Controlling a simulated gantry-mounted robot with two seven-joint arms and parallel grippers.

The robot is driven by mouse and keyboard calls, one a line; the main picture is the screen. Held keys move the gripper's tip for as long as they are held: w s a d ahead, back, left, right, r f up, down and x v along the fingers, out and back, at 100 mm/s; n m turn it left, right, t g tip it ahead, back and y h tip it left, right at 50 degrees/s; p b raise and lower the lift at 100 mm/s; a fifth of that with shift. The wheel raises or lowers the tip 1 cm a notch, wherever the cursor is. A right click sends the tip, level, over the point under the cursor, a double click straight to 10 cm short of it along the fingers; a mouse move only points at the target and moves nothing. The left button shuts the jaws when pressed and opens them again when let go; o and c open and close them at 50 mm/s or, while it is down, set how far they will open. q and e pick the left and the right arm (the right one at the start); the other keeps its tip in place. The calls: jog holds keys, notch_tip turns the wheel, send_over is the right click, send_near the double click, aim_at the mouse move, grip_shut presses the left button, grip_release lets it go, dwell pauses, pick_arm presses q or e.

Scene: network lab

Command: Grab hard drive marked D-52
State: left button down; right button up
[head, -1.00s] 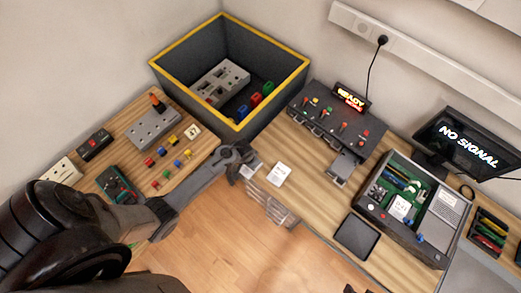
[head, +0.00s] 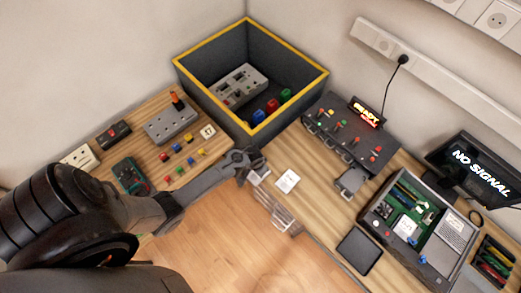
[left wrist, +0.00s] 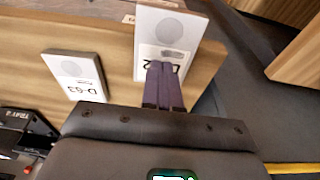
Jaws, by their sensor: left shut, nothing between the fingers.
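My left gripper (head: 252,160) is at the front edge of the wooden bench, its fingers together and empty. In the left wrist view its dark fingertips (left wrist: 164,84) lie over the lower part of a white hard drive (left wrist: 170,32). They cover most of its label; only what looks like a final "2" shows. I cannot tell whether they touch it. This drive shows in the head view (head: 261,172) beside the gripper. A second drive, marked D-63 (left wrist: 80,75), lies to its left in the wrist view and right of it in the head view (head: 287,181). My right gripper is not in view.
A dark bin with yellow rim (head: 208,96) stands behind the gripper. A metal rack (head: 279,214) is at the bench edge. A dock with a READY sign (head: 368,113), an open computer case (head: 447,240) and a black pad (head: 358,250) are at right.

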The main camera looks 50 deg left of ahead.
pick_arm(q)
jog(key=s, duration=1)
jog(key=shift+s, duration=0.15)
jog(key=c, duration=1.4)
grip_release()
jog(key=shift+s+d, duration=0.1)
jog(key=shift+s, duration=0.4)
jog(key=shift+o, duration=1.1)
jog(key=shift+s, duration=0.1)
jog(key=o, duration=1.2)
